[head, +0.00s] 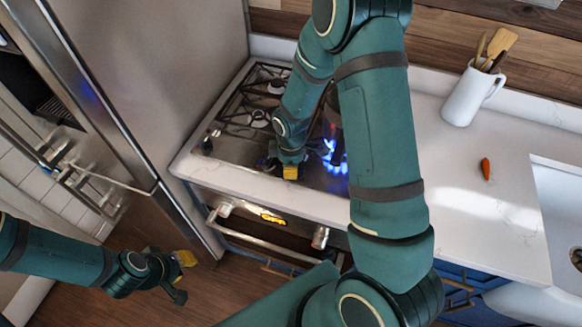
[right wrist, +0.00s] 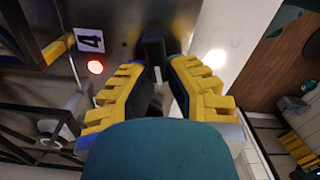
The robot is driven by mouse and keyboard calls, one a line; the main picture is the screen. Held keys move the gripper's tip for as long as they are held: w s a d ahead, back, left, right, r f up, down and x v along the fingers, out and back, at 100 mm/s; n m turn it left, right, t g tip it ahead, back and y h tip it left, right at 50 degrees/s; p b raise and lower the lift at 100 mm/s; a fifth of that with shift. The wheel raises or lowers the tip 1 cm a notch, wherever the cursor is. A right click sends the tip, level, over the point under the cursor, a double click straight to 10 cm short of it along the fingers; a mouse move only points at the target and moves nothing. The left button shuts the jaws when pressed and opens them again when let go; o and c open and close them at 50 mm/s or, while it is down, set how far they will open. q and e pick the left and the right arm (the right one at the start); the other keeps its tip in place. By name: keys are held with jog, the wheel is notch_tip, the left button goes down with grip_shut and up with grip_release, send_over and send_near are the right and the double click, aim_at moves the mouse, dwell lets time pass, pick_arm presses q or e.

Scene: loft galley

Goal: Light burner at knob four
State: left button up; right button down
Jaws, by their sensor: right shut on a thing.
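The cooktop (head: 232,140) is set in the white counter. Blue flames (head: 335,157) burn at its right side, partly behind my right arm. My right gripper (head: 290,172) is at the cooktop's front edge. In the right wrist view its yellow-padded fingers are shut on a dark knob (right wrist: 152,45). A label reading 4 (right wrist: 90,40) is beside this knob, with a lit red light (right wrist: 95,67) below it. My fingers hide part of the knob. My left gripper (head: 184,277) is open and empty, low in front of the fridge.
The steel fridge (head: 165,75) rises at the left. The oven handle (head: 265,243) runs below the counter edge. The floor near my left gripper is clear.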

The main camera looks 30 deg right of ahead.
jog(key=shift+w+f+m+b, duration=0.1)
jog(key=shift+f+m+b, duration=0.1)
jog(key=shift+m+b, duration=0.55)
jog(key=m, duration=0.3)
jog(key=shift+w+d+r, duration=0.1)
jog(key=shift+d, duration=0.1)
jog(key=c, duration=0.9)
grip_release()
jog(key=shift+c, duration=0.2)
jog(key=shift+r, duration=0.15)
notch_tip(320, 180, up, 12)
